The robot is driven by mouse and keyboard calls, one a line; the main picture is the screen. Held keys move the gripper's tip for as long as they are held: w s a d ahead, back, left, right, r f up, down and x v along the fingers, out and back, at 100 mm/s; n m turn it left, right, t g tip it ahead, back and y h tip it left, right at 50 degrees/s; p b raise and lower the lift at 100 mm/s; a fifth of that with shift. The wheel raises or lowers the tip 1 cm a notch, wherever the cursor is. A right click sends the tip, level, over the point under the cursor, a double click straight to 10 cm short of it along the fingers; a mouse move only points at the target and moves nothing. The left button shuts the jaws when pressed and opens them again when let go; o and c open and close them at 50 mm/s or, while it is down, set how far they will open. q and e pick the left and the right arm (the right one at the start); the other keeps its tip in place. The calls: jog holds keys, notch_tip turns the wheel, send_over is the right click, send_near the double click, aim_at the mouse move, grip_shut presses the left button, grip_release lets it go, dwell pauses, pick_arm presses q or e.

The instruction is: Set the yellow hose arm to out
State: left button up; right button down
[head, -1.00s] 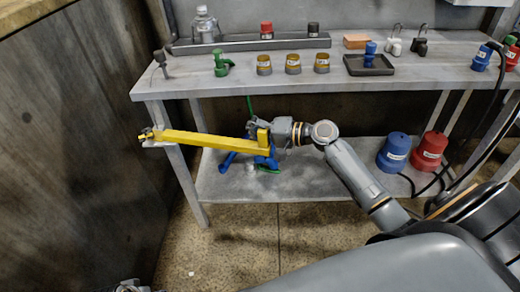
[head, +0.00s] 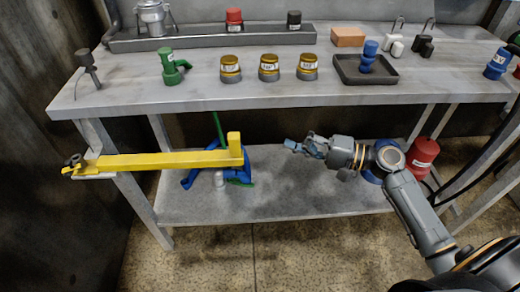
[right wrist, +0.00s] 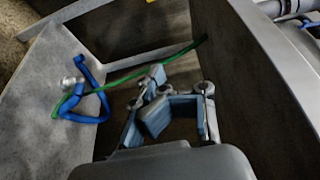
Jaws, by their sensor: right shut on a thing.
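The yellow hose arm (head: 165,160) runs along the front of the workbench. Its left end sits on a bracket at the bench's left front corner, and a short upright block rises at its right end. My right gripper (head: 296,146) is right of that end, with a clear gap, and does not touch the arm. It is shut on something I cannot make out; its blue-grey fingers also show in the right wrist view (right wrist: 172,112). The yellow arm barely shows there. My left gripper is not in view.
The workbench (head: 205,95) carries a green fitting (head: 170,67), several brass-topped caps and a dark tray (head: 385,72). On the lower shelf (head: 290,200) are a blue stand (head: 236,173) with a green rod and a red container (head: 422,155). A dark wall stands left.

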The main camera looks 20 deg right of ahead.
jog(key=w+a+r+y, duration=0.1)
jog(key=a, duration=0.9)
jog(key=shift+w+a+r+n, duration=0.15)
jog(key=shift+a+r+n, duration=0.15)
jog(key=shift+a, duration=0.05)
